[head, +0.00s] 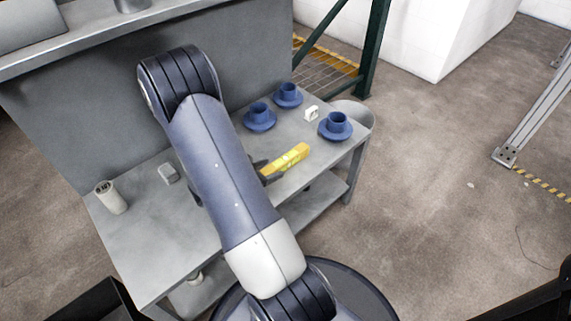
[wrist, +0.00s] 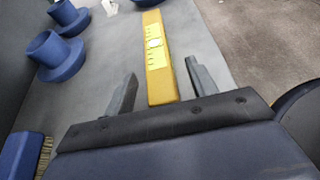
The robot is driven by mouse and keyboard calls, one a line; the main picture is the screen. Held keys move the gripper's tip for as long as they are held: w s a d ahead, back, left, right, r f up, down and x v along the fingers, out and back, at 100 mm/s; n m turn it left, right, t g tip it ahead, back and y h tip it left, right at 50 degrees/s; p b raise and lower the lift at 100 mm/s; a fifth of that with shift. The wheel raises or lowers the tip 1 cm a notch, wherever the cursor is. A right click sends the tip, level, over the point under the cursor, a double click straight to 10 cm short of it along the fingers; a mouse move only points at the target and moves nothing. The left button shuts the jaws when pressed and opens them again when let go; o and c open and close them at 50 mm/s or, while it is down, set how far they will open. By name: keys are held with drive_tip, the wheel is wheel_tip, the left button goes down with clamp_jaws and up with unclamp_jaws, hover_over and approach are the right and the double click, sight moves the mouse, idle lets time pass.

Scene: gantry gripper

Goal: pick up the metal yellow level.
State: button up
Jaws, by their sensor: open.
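The yellow level (head: 287,160) lies on the grey workbench top, to the right of my arm in the head view. In the wrist view the level (wrist: 155,60) runs lengthwise away from me, with its near end between my two fingers. My gripper (wrist: 163,85) is open, with one finger on each side of that end. In the head view my arm hides most of the gripper (head: 262,172).
Blue flanged parts stand on the bench (head: 225,160) beyond the level: one at left (head: 260,118), one behind (head: 288,96), one at right (head: 335,127). A small white item (head: 311,114) lies among them. A pale cylinder (head: 111,198) and small grey block (head: 168,173) are at left.

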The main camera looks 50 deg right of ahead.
sight(286, 162)
drive_tip(key=shift+b+x, duration=0.55)
drive_tip(key=shift+x, duration=1.4)
drive_tip(key=shift+f, duration=0.1)
drive_tip(key=shift+c, duration=0.3)
clamp_jaws()
